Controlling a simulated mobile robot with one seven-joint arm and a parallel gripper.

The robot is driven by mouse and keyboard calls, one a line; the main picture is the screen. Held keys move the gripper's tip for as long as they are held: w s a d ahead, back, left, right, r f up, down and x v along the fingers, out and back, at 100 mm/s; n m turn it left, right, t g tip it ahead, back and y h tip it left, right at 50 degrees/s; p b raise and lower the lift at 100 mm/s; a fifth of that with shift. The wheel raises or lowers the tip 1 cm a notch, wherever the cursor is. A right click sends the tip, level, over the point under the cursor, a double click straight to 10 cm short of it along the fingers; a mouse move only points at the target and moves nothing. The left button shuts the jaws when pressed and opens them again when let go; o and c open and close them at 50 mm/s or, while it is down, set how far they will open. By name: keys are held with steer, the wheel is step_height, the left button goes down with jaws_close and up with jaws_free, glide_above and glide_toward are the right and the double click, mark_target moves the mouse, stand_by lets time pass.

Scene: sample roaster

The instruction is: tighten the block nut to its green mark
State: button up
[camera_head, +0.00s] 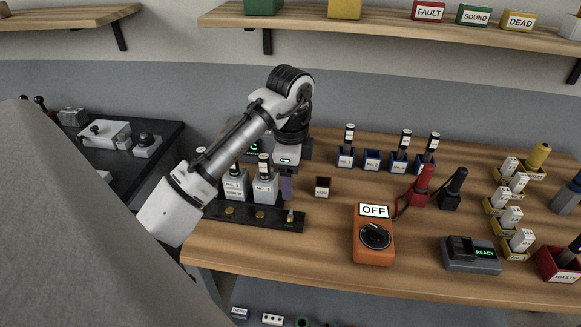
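My gripper (287,188) hangs below the wrist of my arm, pointing down over the right end of a black block (245,214) at the table's left front. A small brass-coloured fitting (290,218) stands at that end, just below the fingers. Two more brass pieces (230,211) sit in the same block to its left. I cannot tell which piece is the block nut, and no green mark is distinguishable. The fingers are small and seen side-on, so their gap and any contact with the fitting cannot be made out.
Grey labelled units (266,188) stand behind the block, close left of my gripper. A small open box (322,187) is to the right. An orange meter (374,240) reading OFF stands farther right, beside red and black probes. A grey READY device (471,255) is at the right front.

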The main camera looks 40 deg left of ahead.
steer(key=shift+r, duration=1.4)
steer(key=shift+s+f, duration=0.1)
